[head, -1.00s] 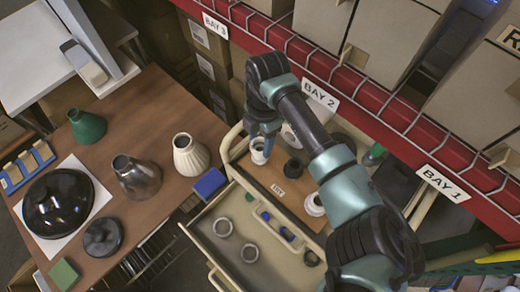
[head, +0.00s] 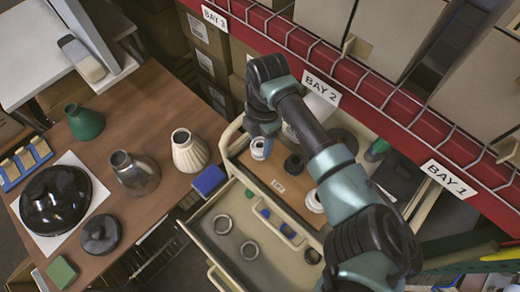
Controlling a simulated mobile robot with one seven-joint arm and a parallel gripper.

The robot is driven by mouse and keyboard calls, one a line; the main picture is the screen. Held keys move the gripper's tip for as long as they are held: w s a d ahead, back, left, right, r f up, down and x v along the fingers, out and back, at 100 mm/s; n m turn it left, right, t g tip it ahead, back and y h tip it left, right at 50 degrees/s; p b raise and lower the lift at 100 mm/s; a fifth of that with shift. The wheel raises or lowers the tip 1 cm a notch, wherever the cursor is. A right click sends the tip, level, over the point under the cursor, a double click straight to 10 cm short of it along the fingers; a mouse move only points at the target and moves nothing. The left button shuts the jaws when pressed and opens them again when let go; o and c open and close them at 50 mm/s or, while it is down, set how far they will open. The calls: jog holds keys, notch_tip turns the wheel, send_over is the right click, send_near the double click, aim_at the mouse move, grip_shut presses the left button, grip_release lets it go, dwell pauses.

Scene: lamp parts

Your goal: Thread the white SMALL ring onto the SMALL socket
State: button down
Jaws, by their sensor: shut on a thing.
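My gripper (head: 262,136) points down over the far left part of the cart's brown board. It is shut on a small white round piece, taken to be the white ring (head: 259,150), which shows just below the fingers. The fingers hide part of it, and I cannot tell whether it is around a socket or above one. A black socket (head: 293,164) stands on the board to its right. A white round part (head: 314,201) stands nearer the front, partly behind my arm. I cannot read which socket is the SMALL one.
A wooden table (head: 165,95) at left bears lamp shades and a dark dome (head: 55,197). A red shelf rail (head: 370,88) runs behind the cart.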

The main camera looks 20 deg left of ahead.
jog(key=shift+f, duration=0.7)
dwell(1.2)
jog(key=c, duration=0.8)
grip_release()
jog(key=shift+s, duration=0.1)
grip_shut()
jog(key=shift+s+f, duration=0.15)
jog(key=shift+f, duration=0.05)
jog(key=shift+p, duration=0.3)
